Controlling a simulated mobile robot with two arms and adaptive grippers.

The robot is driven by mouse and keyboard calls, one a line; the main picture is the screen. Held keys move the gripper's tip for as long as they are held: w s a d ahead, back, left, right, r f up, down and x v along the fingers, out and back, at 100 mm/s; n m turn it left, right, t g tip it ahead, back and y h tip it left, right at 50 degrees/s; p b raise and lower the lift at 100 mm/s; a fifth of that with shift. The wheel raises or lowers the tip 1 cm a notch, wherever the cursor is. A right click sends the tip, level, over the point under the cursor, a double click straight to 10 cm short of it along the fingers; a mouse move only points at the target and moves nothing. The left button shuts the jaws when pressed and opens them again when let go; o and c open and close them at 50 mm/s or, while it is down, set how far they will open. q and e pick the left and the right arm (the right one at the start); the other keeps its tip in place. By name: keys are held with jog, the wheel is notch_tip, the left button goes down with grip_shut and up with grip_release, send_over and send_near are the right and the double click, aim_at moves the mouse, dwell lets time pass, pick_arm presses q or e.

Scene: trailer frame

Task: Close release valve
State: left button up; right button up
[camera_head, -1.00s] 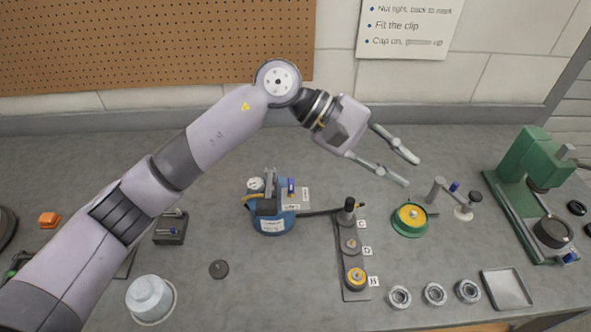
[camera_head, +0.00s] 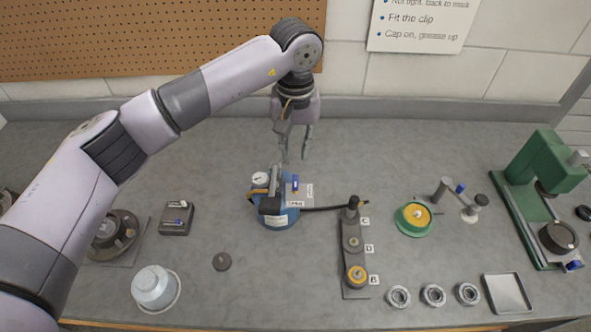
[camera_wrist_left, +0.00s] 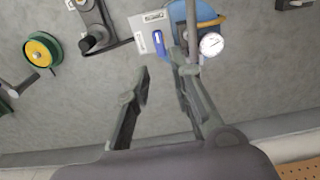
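The release valve appears to be the small blue lever (camera_head: 295,184) on a light labelled plate beside the blue pump (camera_head: 283,219). In the left wrist view the blue lever (camera_wrist_left: 158,44) lies against the plate (camera_wrist_left: 146,32), next to the pump's gauge (camera_wrist_left: 211,44). My left gripper (camera_head: 294,157) points down just behind the pump, apart from the lever. Its two fingers are spread with nothing between them, as the left wrist view also shows (camera_wrist_left: 160,85). My right gripper is not in view.
A black hose runs right from the pump to a post on a labelled strip (camera_head: 346,262). A green base with a yellow disc (camera_head: 415,218), several bearing rings, a tray (camera_head: 507,293) and a green press (camera_head: 540,170) stand right. The bench behind the pump is clear.

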aim_at(296, 181)
pick_arm(q)
notch_tip(296, 181, down, 9)
jog(key=p, duration=0.2)
jog(key=shift+f+p, duration=0.15)
jog(key=shift+p, duration=0.15)
jog(key=shift+c, duration=0.3)
grip_shut()
